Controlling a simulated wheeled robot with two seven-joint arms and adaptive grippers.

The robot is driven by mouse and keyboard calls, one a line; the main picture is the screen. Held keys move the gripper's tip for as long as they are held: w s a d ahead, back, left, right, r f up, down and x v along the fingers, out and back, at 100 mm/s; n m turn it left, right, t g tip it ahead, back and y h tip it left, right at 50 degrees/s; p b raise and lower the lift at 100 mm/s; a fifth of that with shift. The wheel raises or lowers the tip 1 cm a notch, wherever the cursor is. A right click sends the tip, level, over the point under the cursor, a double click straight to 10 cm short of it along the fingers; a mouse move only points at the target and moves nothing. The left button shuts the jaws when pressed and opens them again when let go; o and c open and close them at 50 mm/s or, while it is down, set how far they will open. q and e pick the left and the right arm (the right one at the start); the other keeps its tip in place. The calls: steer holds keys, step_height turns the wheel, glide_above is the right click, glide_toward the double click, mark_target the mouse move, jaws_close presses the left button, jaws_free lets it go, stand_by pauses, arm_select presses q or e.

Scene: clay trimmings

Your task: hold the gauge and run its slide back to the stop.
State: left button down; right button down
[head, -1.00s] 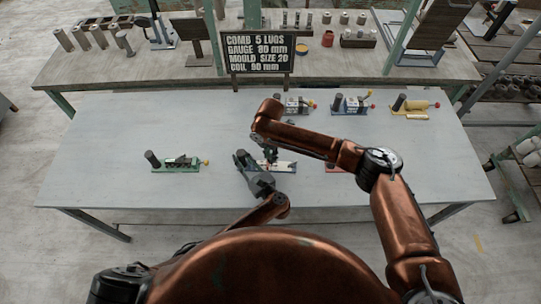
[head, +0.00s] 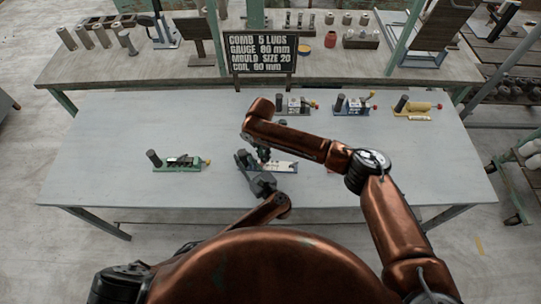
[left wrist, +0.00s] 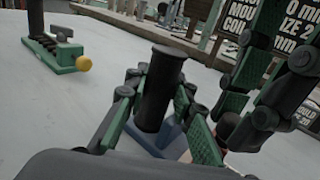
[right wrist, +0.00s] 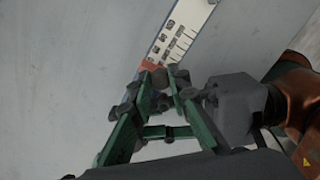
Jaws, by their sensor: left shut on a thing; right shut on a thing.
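The gauge lies near the middle of the grey table, and its pale scale plate (head: 284,166) shows to the right of my grippers. In the right wrist view the scale (right wrist: 182,32) carries dark marks and a red piece (right wrist: 150,65) at its near end. My left gripper (head: 248,160) is shut around the gauge's upright dark post (left wrist: 160,90), above a blue base (left wrist: 172,138). My right gripper (right wrist: 160,80) is shut on a small dark slide knob (right wrist: 160,76) close to the red piece. The fingers partly hide the slide and the stop.
A green-based fixture (head: 180,163) stands to the left. Other fixtures stand at the back: one grey (head: 293,105), one blue (head: 352,105), one yellow (head: 415,106). A lettered sign (head: 260,52) stands behind. The table's front left is clear.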

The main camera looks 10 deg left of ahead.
arm_select(q)
steer(key=shift+d, duration=0.2)
arm_select(e)
steer(key=shift+a, duration=0.2)
steer(key=c, duration=1.8)
jaws_free()
arm_select(q)
steer(key=shift+a, duration=0.1)
arm_select(e)
steer(key=shift+d+r, duration=0.1)
steer(key=shift+r, duration=0.05)
step_height(320, 180, up, 12)
steer(key=shift+f, duration=0.1)
arm_select(q)
steer(key=c, duration=1.6)
jaws_free()
